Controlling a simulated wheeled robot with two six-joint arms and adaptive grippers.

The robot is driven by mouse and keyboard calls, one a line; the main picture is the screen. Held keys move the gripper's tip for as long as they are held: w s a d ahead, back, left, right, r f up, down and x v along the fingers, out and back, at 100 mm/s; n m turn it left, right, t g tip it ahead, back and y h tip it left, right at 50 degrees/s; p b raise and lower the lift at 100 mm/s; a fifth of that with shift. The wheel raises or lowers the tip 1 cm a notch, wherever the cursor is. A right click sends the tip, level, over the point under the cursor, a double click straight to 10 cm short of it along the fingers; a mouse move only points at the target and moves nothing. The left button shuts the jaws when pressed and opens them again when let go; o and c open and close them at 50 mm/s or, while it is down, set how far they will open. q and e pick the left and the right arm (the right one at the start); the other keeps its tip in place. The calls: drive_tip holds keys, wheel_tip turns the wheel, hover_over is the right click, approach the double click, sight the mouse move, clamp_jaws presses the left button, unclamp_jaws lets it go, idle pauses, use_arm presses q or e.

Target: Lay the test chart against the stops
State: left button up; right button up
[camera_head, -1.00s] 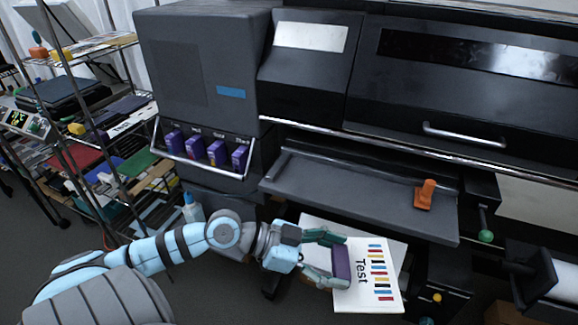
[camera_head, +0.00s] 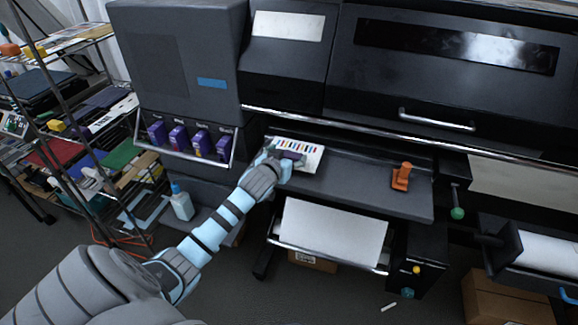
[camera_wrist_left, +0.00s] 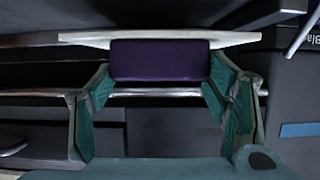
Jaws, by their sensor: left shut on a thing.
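The test chart (camera_head: 310,150) is a white panel with a row of coloured bars. It is over the left end of the printer's dark grey shelf (camera_head: 350,185) in the head view. My left gripper (camera_head: 285,163) is shut on the chart's purple grip, which shows between the teal fingers (camera_wrist_left: 162,72) in the left wrist view as a purple block (camera_wrist_left: 160,60). The chart's white edge (camera_wrist_left: 75,38) is seen nearly edge-on there. I cannot tell whether the chart touches the shelf. I cannot make out the stops. My right gripper is not in view.
An orange toggle (camera_head: 402,177) stands at the shelf's right end; the shelf between is clear. Ink cartridges (camera_head: 179,138) sit behind a rail (camera_head: 180,155) at left. A white sheet (camera_head: 335,230) hangs below the shelf. The printer body (camera_head: 430,95) rises behind.

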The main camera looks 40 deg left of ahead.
use_arm(q)
wheel_tip(320, 180, down, 3)
drive_tip(key=shift+f, duration=0.1)
drive_tip(key=o, duration=1)
drive_tip(key=shift+c, duration=0.2)
drive_tip(key=shift+o, duration=1.1)
drive_tip(key=shift+s+d+r, duration=0.15)
drive_tip(key=shift+s+r, duration=0.15)
drive_tip(key=p+v, duration=0.2)
drive_tip(key=v, duration=0.9)
